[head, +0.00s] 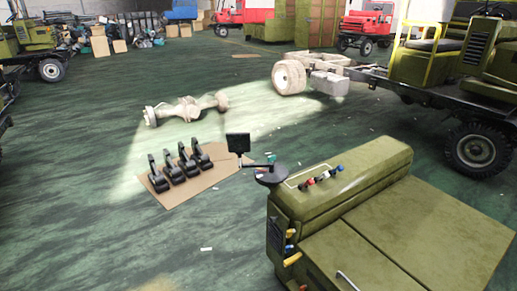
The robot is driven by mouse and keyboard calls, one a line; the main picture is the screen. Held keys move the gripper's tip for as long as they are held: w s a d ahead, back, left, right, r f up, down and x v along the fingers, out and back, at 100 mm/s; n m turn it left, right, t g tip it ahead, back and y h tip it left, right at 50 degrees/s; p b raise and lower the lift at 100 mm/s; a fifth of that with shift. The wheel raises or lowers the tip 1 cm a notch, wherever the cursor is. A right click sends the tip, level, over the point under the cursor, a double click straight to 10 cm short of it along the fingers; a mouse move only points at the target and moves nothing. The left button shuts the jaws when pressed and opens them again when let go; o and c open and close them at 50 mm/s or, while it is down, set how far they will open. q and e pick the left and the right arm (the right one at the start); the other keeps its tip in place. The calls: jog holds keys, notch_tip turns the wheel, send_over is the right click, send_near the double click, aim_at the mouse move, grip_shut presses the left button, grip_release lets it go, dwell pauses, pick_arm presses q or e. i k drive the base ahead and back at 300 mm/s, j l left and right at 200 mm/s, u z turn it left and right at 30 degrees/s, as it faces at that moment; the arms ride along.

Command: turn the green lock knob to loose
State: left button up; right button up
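A small green piece (271,156), possibly the lock knob, shows beside a thin dark arm above a round black disc (272,175). The disc is at the far left corner of the olive cabinet (345,195). A black rectangular panel (238,143) stands just left of the green piece. The green piece is too small to tell its exact shape or its setting. Neither of my grippers shows in the head view.
Coloured tool handles (322,177) sit on the cabinet top. Several black parts (180,167) stand on cardboard (215,165) on the floor. An axle (187,108) and a truck chassis (330,75) lie beyond. Green floor is open at left.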

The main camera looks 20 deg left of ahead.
aim_at(270, 158)
jog(key=i+j+u, duration=0.1)
jog(key=i+j, duration=0.25)
jog(key=j, duration=0.15)
jog(key=i+j+u, duration=0.1)
jog(key=i+j, duration=0.3)
jog(key=j, duration=0.1)
